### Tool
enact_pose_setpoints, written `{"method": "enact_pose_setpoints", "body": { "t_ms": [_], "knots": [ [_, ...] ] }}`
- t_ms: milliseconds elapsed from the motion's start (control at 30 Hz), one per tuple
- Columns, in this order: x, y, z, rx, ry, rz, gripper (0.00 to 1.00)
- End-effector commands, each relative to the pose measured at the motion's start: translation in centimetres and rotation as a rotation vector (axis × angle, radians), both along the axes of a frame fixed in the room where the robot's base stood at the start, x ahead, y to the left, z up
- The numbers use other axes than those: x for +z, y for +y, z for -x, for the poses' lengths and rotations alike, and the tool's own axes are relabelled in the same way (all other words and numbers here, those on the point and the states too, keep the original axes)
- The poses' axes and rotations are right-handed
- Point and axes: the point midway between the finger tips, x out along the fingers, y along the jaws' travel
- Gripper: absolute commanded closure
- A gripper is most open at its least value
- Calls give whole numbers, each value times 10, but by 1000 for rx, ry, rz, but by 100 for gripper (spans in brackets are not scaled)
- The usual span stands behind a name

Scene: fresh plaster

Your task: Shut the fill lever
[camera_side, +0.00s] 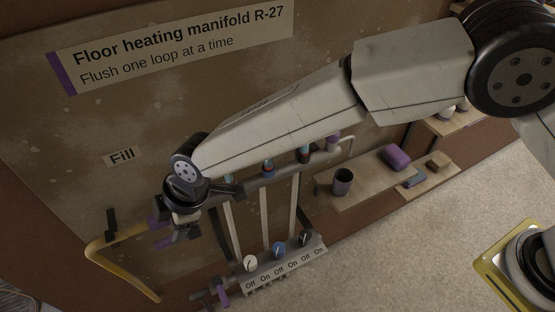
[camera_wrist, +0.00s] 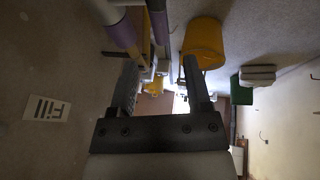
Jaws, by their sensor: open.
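The "Fill" label (camera_side: 122,156) is on the plaster-coloured board at left; it also shows in the wrist view (camera_wrist: 46,108). Below it, purple parts (camera_side: 157,226) show beside a yellow hose (camera_side: 134,279). They seem to belong to the fill valve, but my gripper partly hides them and I cannot tell the lever's angle. My gripper (camera_side: 178,238) hangs in front of this spot, open. In the wrist view its two fingers (camera_wrist: 160,68) stand apart, with purple-banded pipework (camera_wrist: 123,32) above and to the left of them. I cannot tell whether they touch anything.
Vertical pipes and several knobs (camera_side: 278,250) over an Off/On strip (camera_side: 290,268) stand right of my gripper. A purple piece (camera_side: 222,293) is at the lower pipe. A shelf holds a dark cup (camera_side: 342,181) and a purple block (camera_side: 396,157). A yellow bucket (camera_wrist: 203,43) shows beyond my fingers.

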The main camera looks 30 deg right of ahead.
Motion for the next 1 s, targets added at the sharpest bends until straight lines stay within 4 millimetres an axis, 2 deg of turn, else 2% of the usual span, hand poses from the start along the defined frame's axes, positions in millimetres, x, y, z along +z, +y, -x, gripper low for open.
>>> {"method": "enact_pose_setpoints", "body": {
  "t_ms": [567,1000],
  "knots": [
    [-51,21,-10,0,1,0,37],
    [-59,25,-11,0,0,0,37]
  ]
}}
